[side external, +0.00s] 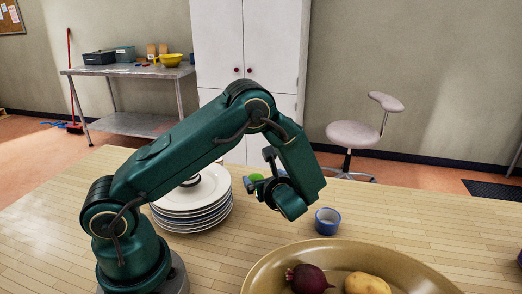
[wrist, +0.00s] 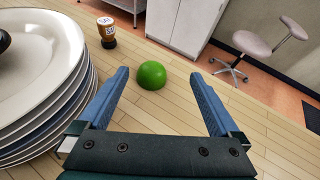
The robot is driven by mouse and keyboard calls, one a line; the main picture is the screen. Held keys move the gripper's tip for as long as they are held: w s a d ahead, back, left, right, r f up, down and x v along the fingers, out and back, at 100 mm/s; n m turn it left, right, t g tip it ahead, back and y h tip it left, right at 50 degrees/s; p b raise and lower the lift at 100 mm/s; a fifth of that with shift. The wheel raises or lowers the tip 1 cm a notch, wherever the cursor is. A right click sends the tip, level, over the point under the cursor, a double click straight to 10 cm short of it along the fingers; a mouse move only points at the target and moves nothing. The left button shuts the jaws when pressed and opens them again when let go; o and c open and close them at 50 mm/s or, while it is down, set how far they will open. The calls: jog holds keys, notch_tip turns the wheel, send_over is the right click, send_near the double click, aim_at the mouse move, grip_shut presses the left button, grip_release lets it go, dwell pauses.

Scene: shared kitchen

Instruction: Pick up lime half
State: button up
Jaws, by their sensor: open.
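The lime half (wrist: 152,76) is a bright green dome on the wooden table in the wrist view. It lies ahead of my gripper (wrist: 162,78), between the lines of the two spread fingers and apart from them. My gripper is open and empty. In the side view it is mostly hidden behind my wrist.
A stack of plates (wrist: 50,100) stands close at the left of my gripper. A small brown bottle (wrist: 106,30) stands behind the lime. A blue cup (side external: 327,221) and a large bowl (side external: 262,270) with a beet (side external: 308,279) and a potato (side external: 366,283) are at the right.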

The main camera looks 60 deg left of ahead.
jog(key=shift+s+f+m, duration=0.15)
jog(key=shift+s+f, duration=0.05)
jog(key=shift+f, duration=0.35)
jog(key=shift+s+f+m, duration=0.15)
jog(key=shift+s+f, duration=0.05)
jog(key=shift+f, duration=0.35)
jog(key=shift+x, duration=2.45)
jog(key=c, duration=1.4)
